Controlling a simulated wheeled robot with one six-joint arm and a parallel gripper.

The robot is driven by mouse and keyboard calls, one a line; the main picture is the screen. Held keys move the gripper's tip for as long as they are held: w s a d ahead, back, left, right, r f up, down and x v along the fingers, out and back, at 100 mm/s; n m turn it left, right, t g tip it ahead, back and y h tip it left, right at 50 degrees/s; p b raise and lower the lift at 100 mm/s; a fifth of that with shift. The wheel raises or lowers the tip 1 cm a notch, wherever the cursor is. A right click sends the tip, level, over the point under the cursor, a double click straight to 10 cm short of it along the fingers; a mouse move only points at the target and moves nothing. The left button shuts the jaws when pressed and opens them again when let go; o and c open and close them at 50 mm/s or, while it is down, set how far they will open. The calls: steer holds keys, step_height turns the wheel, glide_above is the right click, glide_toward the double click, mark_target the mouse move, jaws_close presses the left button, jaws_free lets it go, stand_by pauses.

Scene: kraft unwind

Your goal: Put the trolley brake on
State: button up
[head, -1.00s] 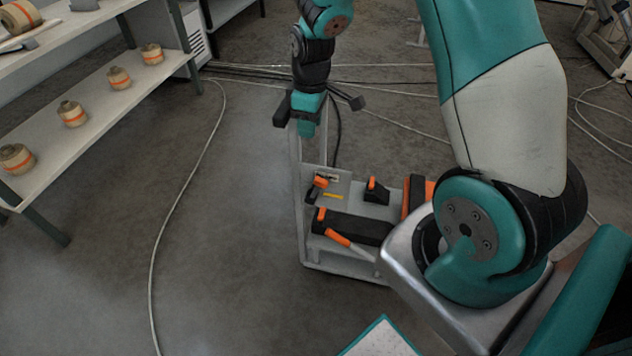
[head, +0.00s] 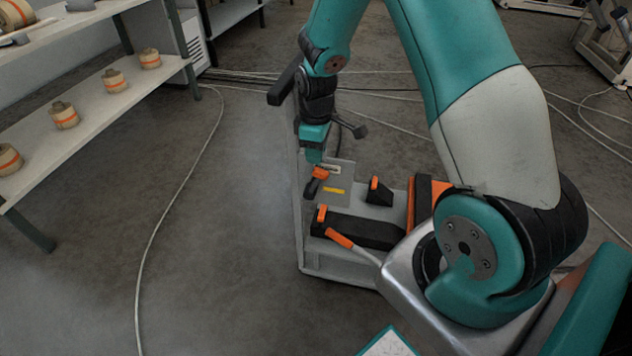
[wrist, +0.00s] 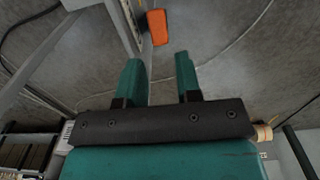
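The grey trolley (head: 340,264) stands on the floor in the head view, with a tall post at its left. A black lever with an orange grip (head: 318,173) stands on its deck by a small label and a yellow strip. I take it for the brake lever. My gripper (head: 313,156) points down just above this grip. In the wrist view my gripper (wrist: 158,70) is open, its two teal fingers apart with nothing between them. The orange grip (wrist: 157,27) lies just beyond the fingertips, roughly in line with the gap.
The deck also holds a black wedge with an orange top (head: 378,188), a long black block (head: 368,231) and an orange-tipped rod (head: 339,238). A shelf (head: 95,110) with several tape-like rolls stands at left. Cables (head: 165,215) lie on the floor; the floor left of the trolley is otherwise clear.

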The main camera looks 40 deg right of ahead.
mark_target(316, 168)
step_height(316, 168, down, 6)
steer(key=b, duration=0.4)
steer(key=shift+f, duration=0.2)
jaws_close()
